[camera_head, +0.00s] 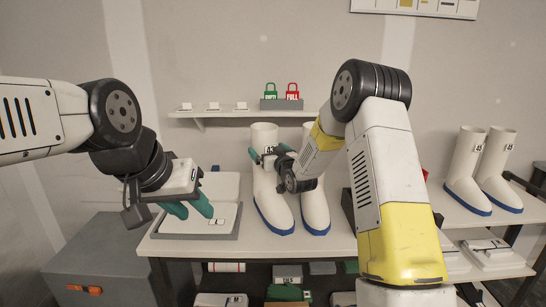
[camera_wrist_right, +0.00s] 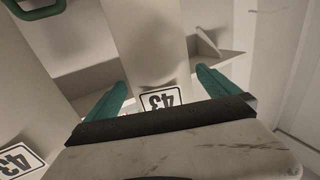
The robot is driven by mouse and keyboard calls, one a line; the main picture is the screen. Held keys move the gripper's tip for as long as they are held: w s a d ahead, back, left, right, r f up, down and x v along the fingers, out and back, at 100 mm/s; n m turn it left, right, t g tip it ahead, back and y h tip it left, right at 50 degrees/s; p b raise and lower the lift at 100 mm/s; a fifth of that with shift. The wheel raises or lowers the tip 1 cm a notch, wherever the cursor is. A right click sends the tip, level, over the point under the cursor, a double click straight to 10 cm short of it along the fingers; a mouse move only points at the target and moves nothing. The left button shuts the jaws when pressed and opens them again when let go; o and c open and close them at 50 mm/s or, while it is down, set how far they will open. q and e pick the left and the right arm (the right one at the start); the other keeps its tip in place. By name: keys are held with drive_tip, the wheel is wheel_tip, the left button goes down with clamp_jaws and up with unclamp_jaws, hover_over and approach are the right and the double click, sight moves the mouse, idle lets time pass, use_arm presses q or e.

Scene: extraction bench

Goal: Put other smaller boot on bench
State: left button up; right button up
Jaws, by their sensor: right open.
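Two white boots with blue soles stand upright side by side on the bench (camera_head: 185,247). The left boot (camera_head: 272,207) bears a 43 label. The right boot (camera_head: 315,208) is partly hidden behind my right arm. My right gripper (camera_head: 268,154) is open, its green fingers on either side of the left boot's shaft near the label. In the right wrist view the shaft (camera_wrist_right: 148,45) lies between the fingers (camera_wrist_right: 162,95); contact cannot be told. The other 43 boot shows at the left there (camera_wrist_right: 50,75). My left gripper (camera_head: 198,209) is open and empty over a white tray.
Another boot pair (camera_head: 465,175), labelled 45, stands on a surface at right. A wall shelf (camera_head: 240,114) holds green and red padlocks. The white tray (camera_head: 225,232) is on the bench's left. A grey box (camera_head: 100,262) stands at lower left. Items fill the shelf below.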

drive_tip(key=s+d+r+m+g+h, duration=0.1)
drive_tip(key=s+d+r+g, duration=0.2)
drive_tip(key=s, duration=0.4)
drive_tip(key=s+d+r+h, duration=0.2)
drive_tip(key=s+d, duration=0.3)
drive_tip(key=s, duration=0.3)
drive_tip(key=s+d+r+m+g+h, duration=0.1)
drive_tip(key=s+d+r+g, duration=0.15)
drive_tip(key=s+d, duration=0.35)
drive_tip(key=s+m+g, duration=0.1)
drive_tip(key=s+g, duration=0.4)
drive_tip(key=s, duration=2)
drive_tip(key=shift+s+d+m+h, duration=0.3)
drive_tip(key=shift+s+d+m, duration=0.05)
drive_tip(key=shift+d+m, duration=0.1)
drive_tip(key=shift+f, duration=0.1)
drive_tip(key=shift+c, duration=0.2)
